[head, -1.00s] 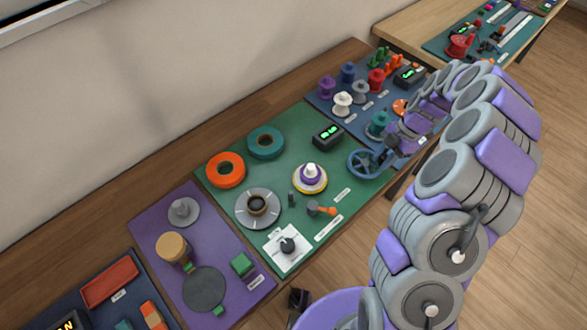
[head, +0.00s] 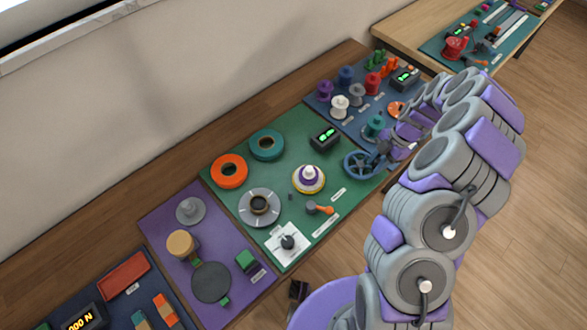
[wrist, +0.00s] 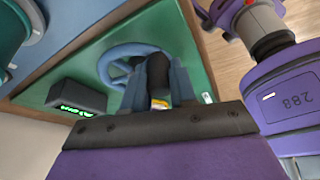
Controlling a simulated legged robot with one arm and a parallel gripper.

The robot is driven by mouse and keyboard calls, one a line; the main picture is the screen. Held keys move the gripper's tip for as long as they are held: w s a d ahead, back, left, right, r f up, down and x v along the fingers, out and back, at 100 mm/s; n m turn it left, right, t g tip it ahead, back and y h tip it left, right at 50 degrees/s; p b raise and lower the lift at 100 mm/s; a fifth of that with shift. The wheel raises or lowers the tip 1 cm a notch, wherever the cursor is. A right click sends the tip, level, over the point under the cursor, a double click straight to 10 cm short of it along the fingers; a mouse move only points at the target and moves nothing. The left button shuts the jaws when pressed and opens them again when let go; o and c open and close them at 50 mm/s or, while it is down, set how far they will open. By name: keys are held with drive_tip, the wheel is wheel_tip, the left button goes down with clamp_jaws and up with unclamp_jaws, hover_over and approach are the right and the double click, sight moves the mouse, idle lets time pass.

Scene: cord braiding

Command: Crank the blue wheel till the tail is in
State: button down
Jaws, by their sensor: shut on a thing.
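The blue wheel (head: 360,164) is a spoked handwheel at the right edge of the green mat. My gripper (head: 382,150) is at the wheel's right side in the head view. A small patch of yellow and white shows between the fingers. I cannot make out a cord tail in either view.
A black display with green digits (head: 325,138) stands left of the wheel and also shows in the wrist view (wrist: 76,98). A white and purple spool (head: 309,178) sits on the green mat (head: 290,150). Several spools stand on the blue mat behind the wheel, including a teal one (head: 373,127).

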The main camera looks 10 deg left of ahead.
drive_tip(key=shift+s+f, duration=0.1)
drive_tip(key=shift+s, duration=0.15)
drive_tip(key=c, duration=0.8)
unclamp_jaws()
drive_tip(key=shift+w, duration=0.15)
drive_tip(key=p+v, duration=0.2)
drive_tip(key=v, duration=1.5)
drive_tip(key=shift+w+p, duration=0.1)
drive_tip(key=shift+p, duration=0.25)
